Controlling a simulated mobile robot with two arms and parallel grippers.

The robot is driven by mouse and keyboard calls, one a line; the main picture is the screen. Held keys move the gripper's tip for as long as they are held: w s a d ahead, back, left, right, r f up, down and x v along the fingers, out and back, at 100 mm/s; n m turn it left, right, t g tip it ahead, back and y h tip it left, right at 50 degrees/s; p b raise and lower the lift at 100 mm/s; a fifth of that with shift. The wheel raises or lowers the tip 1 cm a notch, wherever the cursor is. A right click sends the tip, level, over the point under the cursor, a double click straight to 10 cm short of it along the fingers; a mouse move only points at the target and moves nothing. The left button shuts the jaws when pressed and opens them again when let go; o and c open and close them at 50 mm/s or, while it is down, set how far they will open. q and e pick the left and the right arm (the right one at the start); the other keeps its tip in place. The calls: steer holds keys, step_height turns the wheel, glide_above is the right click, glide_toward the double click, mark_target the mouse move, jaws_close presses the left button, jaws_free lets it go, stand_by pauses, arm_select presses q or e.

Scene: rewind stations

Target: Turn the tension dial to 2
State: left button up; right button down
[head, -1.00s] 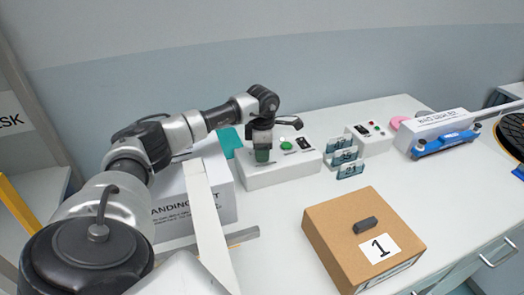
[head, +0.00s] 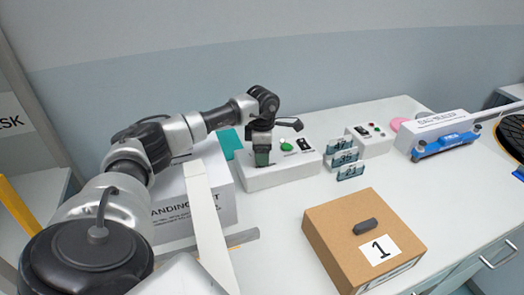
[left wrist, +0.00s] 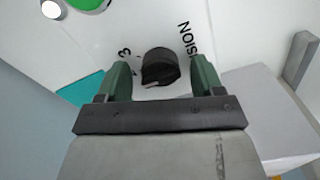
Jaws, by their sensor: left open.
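The tension dial (left wrist: 160,68) is a black round knob on a white panel, seen in the left wrist view. A printed "3" and part of the word ending in "SION" show beside it; the other marks are partly hidden. A light pointer line shows on the knob's lower left. My left gripper (left wrist: 163,80) is open, with its green fingers on either side of the dial and a gap on both sides. In the head view my left gripper (head: 262,160) points down at the left end of the white control box (head: 285,177) and hides the dial. My right gripper is not in view.
A green button (head: 286,145) and a black switch (head: 304,144) are on the same box. Small numbered cards (head: 351,172) stand to its right. A cardboard box (head: 340,215) marked 1 sits in front. A blue-and-white sealer (head: 444,143) stands farther right.

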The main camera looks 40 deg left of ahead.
arm_select(q)
step_height(320, 180, up, 11)
steer(key=shift+b, duration=0.45)
steer(key=shift+f, duration=0.1)
